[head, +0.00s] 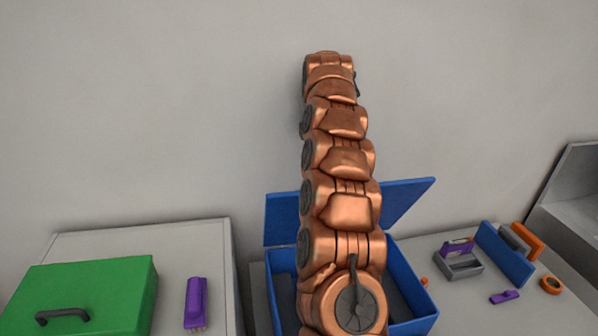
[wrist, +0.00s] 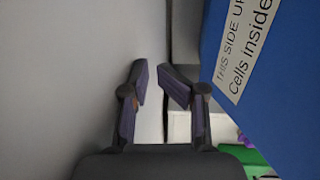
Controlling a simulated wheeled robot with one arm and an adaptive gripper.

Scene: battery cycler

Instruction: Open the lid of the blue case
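The blue case (head: 405,285) stands on the table with its lid (head: 283,218) raised, tilted up at the back. My arm crosses in front and hides the middle of the case and lid. In the wrist view the lid (wrist: 285,100) fills the right side, with a white label (wrist: 242,45) reading "THIS SIDE UP" and "Cells inside". My gripper (wrist: 158,82) shows its two fingers apart with nothing between them. It is to the left of the lid, with no visible contact. In the head view my gripper cannot be made out.
A green case (head: 100,285) with a dark handle and a purple part (head: 196,302) sit on the left cabinet. Right of the blue case are a grey holder (head: 459,266), a blue panel (head: 503,254) and an orange ring (head: 551,285). A plain wall stands behind.

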